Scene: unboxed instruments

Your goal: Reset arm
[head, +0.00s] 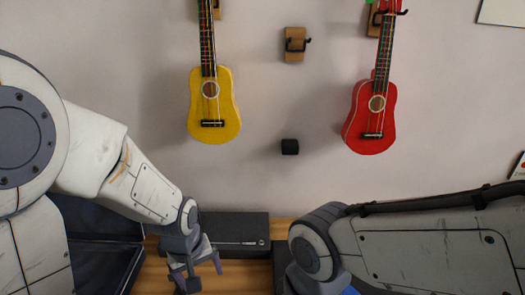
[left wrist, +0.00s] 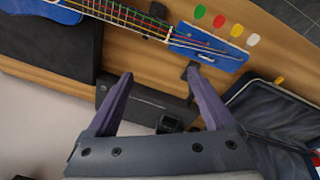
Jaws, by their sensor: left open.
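My left gripper (head: 199,274) is open and empty in the lower left of the head view, pointing down over the wooden table (head: 232,272). In the left wrist view its two purple fingers (left wrist: 160,76) are spread apart with nothing between them. A long black box (head: 236,227) lies just beyond it. My right arm comes in from the right in the head view, but its gripper is not visible. In the left wrist view a blue ukulele (left wrist: 40,10) lies on the table, its neck and blue headstock (left wrist: 208,48) reaching right.
A yellow ukulele (head: 213,108) and a red ukulele (head: 371,121) hang on the wall; an empty hook (head: 295,44) is between them. A small black block (head: 290,147) is below. An open dark case (head: 104,262) stands left.

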